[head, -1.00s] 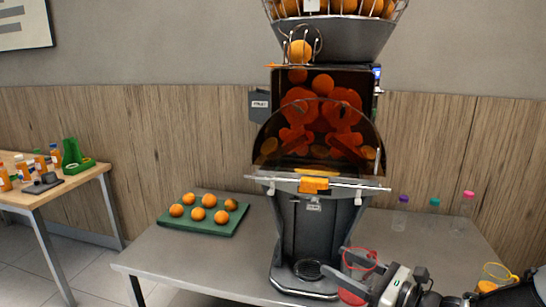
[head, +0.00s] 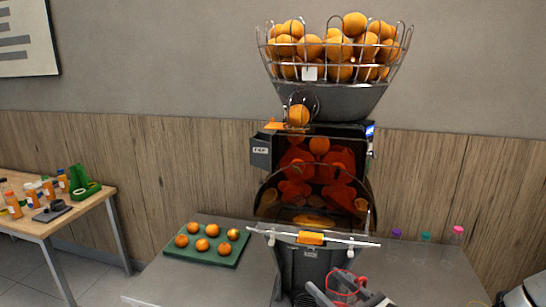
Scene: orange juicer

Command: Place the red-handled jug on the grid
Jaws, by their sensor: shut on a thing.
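The red-handled jug (head: 345,277) shows at the bottom of the head view, in front of the juicer's lower right side. Only its red rim and upper part show clearly; its lower part is cut off. My gripper (head: 338,294) is shut on the jug, with grey fingers around it. The orange juicer (head: 312,262) stands on the grey table, with an orange tap (head: 310,238) at its front. The grid at its base is not clearly visible, lying at or below the picture's bottom edge.
A green tray (head: 208,252) with several oranges lies left of the juicer. Bottles with purple (head: 396,232), teal (head: 426,237) and pink (head: 457,230) caps stand right of it. A wooden side table (head: 75,215) with juice bottles is at far left.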

